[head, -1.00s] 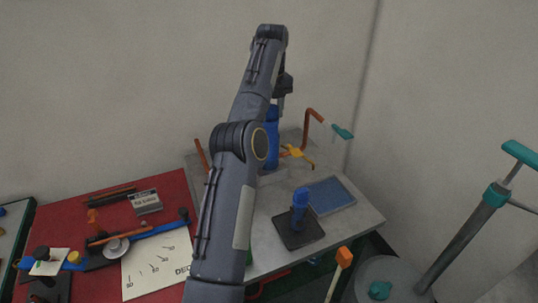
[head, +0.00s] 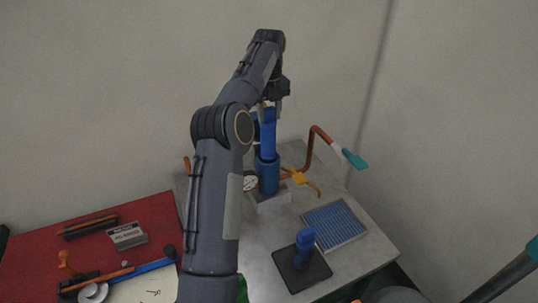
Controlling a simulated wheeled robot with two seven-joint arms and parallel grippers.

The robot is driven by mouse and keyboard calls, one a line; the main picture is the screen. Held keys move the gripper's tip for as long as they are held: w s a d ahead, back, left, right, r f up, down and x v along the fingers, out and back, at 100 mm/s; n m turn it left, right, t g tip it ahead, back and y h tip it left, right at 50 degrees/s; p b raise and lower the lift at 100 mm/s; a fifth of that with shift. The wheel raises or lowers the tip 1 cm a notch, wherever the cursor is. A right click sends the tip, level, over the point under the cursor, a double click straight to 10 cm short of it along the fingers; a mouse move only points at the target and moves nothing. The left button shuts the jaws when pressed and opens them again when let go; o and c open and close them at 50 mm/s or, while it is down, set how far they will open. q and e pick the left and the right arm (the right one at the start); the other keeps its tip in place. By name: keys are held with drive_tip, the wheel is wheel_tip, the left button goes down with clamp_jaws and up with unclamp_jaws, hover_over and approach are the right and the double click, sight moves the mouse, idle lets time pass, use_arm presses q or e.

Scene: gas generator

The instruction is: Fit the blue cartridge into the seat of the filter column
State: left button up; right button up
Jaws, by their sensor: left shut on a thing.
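My left gripper (head: 272,104) is above the grey table, shut on the top of a blue cartridge (head: 268,135). The cartridge hangs upright, directly over the filter column (head: 268,177), a wider, duller blue cylinder on a pale base. The cartridge's lower end meets the column's top in this view; I cannot tell whether it is inside the seat or just in front of or above it. My right gripper is not in view.
An orange pipe with a teal handle (head: 354,158) and a yellow lever (head: 305,180) stand right of the column. A blue ribbed panel (head: 336,224) and a dark pad (head: 288,270) with a blue upright piece (head: 305,242) lie in front. A red mat (head: 40,240) with tools is at left.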

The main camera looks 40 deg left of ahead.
sight(269, 150)
use_arm(q)
wheel_tip(269, 150, down, 9)
drive_tip(key=shift+r, duration=0.15)
drive_tip(key=shift+f, duration=2.85)
drive_tip(key=o, duration=1.3)
drive_tip(key=shift+f, duration=0.15)
